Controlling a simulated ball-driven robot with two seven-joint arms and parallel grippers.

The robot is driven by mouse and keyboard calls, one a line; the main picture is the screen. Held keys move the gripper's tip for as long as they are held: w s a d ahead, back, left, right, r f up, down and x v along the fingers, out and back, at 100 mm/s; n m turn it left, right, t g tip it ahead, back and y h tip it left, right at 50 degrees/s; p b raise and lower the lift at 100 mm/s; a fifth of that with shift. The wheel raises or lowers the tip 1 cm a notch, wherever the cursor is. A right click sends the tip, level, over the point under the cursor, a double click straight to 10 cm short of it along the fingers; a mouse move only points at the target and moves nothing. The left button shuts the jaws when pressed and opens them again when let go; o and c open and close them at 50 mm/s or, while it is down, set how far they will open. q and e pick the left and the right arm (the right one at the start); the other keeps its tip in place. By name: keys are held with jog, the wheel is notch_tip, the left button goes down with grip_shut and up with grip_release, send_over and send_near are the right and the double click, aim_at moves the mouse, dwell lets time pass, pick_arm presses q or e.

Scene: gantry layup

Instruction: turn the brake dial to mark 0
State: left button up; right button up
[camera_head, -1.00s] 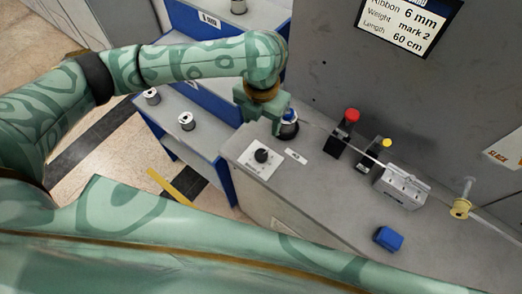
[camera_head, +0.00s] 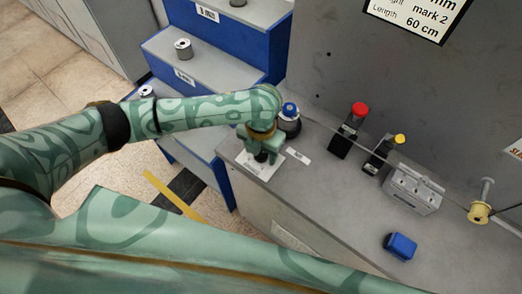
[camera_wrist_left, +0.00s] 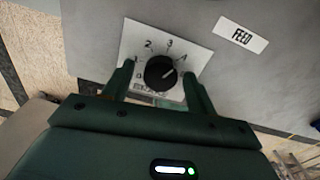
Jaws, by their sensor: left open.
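The brake dial is a black round knob (camera_wrist_left: 161,72) on a white plate (camera_wrist_left: 137,48) with printed marks; 0 to 4 can be made out. Its white pointer line is turned to the upper right, close to mark 4. In the head view the plate (camera_head: 252,166) shows at the left end of the grey bench top, and the knob is mostly hidden by my gripper. My left gripper (camera_head: 264,157) is over the dial. In the left wrist view its open fingers (camera_wrist_left: 158,75) stand on either side of the knob, with gaps.
A FEED label (camera_wrist_left: 242,34) lies beside the plate. A blue-topped spool (camera_head: 289,119) stands close behind my gripper. Red-topped (camera_head: 347,132) and yellow-topped (camera_head: 384,154) posts, a grey block (camera_head: 413,190) and a blue block (camera_head: 400,246) are further right on the bench.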

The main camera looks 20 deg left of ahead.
pick_arm(q)
jog(key=c, duration=1)
jog(key=shift+r, duration=0.1)
